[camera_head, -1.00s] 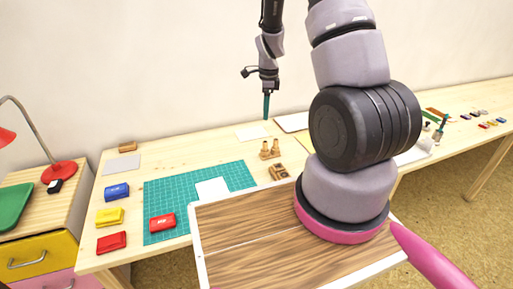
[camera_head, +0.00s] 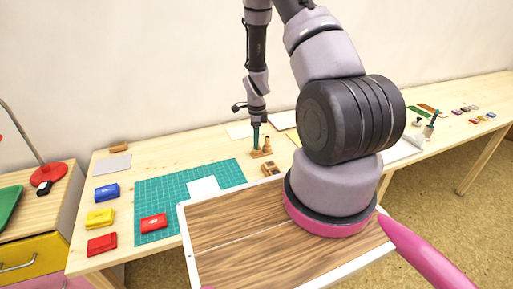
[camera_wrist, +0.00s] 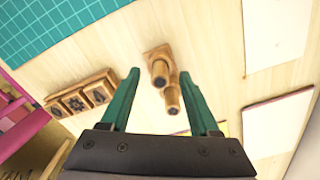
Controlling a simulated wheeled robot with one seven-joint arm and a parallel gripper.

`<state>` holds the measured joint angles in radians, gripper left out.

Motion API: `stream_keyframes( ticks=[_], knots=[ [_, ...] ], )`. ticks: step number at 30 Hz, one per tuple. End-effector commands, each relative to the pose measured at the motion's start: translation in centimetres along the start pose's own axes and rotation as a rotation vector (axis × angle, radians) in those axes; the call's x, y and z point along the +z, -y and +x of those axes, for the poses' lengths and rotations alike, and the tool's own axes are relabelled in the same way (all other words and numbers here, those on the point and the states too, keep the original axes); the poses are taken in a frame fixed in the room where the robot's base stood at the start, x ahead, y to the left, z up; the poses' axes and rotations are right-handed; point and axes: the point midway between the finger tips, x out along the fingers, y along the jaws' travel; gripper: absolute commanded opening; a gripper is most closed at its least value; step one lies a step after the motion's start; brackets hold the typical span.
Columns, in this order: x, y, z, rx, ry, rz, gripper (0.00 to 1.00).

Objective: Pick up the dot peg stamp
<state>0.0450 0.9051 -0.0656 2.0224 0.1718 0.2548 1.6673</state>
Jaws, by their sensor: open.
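Two wooden peg stamps stand close together on a small wooden base on the table. In the wrist view one peg (camera_wrist: 159,72) is farther from my palm and the other peg (camera_wrist: 172,100) is nearer. Their stamp faces are hidden, so I cannot tell which is the dot peg. My gripper (camera_wrist: 165,82) is open, its green fingers on either side of the pegs with gaps, touching neither as far as I can see. In the head view my gripper (camera_head: 256,145) is down at the pegs (camera_head: 266,147) and partly covers them.
Wooden block stamps (camera_wrist: 84,95) stand beside the pegs, to the left in the wrist view. White sheets lie behind the pegs.

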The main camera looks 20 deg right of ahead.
Motion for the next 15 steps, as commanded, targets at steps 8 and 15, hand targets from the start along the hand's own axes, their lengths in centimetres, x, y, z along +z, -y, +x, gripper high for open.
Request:
stream_keyframes(
  ticks=[8,15],
  knots=[
    [0.03,0.04,1.09,-0.001,0.000,-0.002,0.62],
    [0.03,0.03,1.07,-0.001,0.000,-0.001,0.01]
  ],
)
